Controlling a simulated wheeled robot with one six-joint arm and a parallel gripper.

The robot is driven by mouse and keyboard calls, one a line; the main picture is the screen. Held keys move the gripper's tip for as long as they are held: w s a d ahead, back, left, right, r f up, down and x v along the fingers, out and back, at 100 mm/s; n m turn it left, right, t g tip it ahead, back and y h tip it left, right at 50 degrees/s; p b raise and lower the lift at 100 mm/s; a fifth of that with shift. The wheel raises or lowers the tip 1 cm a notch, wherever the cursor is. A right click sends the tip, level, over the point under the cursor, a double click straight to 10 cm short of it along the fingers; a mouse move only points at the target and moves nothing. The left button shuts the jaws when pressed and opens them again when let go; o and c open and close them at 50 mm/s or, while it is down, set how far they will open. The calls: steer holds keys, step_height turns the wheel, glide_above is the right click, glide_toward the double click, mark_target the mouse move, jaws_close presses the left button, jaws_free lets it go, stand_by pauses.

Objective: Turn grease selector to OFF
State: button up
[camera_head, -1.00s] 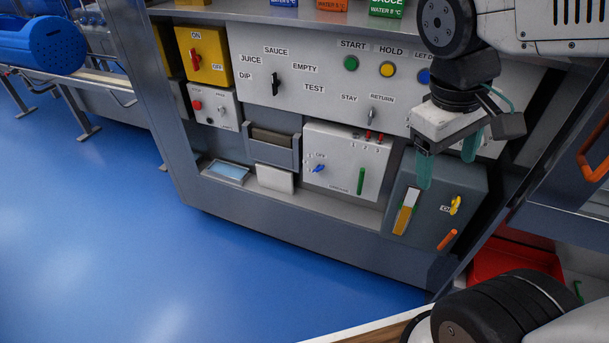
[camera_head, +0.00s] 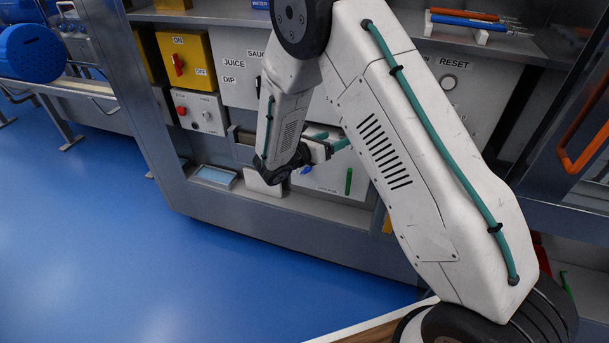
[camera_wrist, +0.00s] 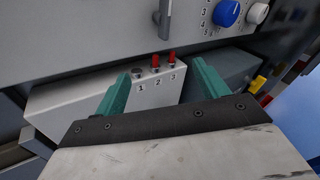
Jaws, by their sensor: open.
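A white box on the lower shelf (camera_head: 362,183) has a small blue knob (camera_head: 306,170) on its front, largely hidden behind my arm in the head view. The OFF mark beside it showed earlier and is covered now. The lettering under the knob is too small to read surely. My gripper (camera_head: 331,143) is at this box, partly hidden by my own wrist. In the wrist view my gripper (camera_wrist: 160,84) is open and empty, its teal fingers apart. Between them shows the box's upper part, with red-capped switches (camera_wrist: 156,62) marked 1, 2, 3. The small blue knob is not in the wrist view.
A green handle (camera_head: 348,181) is on the box front. In the wrist view, a metal lever (camera_wrist: 163,18) and numbered blue dial (camera_wrist: 228,12) are on the panel above. A dark grey box (camera_wrist: 228,68) with a yellow lever (camera_wrist: 258,84) stands right. The blue floor is clear.

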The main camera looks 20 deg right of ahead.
steer(key=w+a+f+n+t+y, duration=0.1)
steer(key=a+f+n+t, duration=0.15)
steer(key=f, duration=0.25)
steer(key=w+a+f+n+t+y, duration=0.1)
steer(key=w+a+f+n+t, duration=0.15)
steer(key=f, duration=0.25)
steer(key=n+t+y, duration=0.3)
steer(key=n, duration=0.4)
glide_toward(305, 173)
steer(key=x, duration=0.9)
steer(key=shift+w+d, duration=0.15)
steer(key=shift+w, duration=0.05)
steer(key=c, duration=1)
